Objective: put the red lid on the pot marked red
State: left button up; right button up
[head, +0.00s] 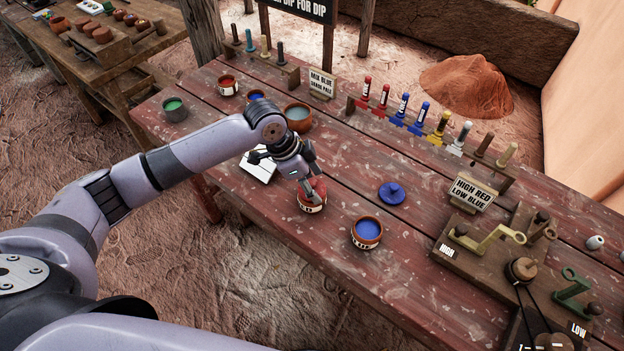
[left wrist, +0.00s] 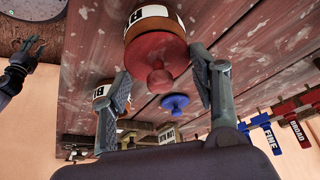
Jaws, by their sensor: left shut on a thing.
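The pot marked red (head: 311,207) stands on the table, an orange-brown pot with a white label band. The red lid (head: 318,186) is at its mouth, and in the left wrist view the lid (left wrist: 156,55) shows its round knob against the labelled pot (left wrist: 150,20). I cannot tell whether a small gap is left between them. My left gripper (head: 308,186) is shut on the red lid, with one finger on each side of it in the left wrist view (left wrist: 160,75). What seems to be my right gripper (left wrist: 28,55) shows small at that view's left edge.
An open pot with blue contents (head: 367,231) stands to the right, with a blue lid (head: 391,193) lying behind it. A sign reading high red, low blue (head: 472,193) and a wooden crank stand (head: 490,245) are farther right. Coloured tools (head: 403,108) line the back edge.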

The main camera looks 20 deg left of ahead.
pick_arm(q)
jog(key=shift+f+p, duration=0.35)
jog(key=shift+p, duration=0.05)
dwell(0.6)
jog(key=o, duration=1.1)
jog(key=shift+o, duration=0.4)
jog(key=o, duration=0.4)
notch_tip(320, 180, up, 8)
jog(key=p, duration=0.8)
jog(key=shift+f, duration=0.2)
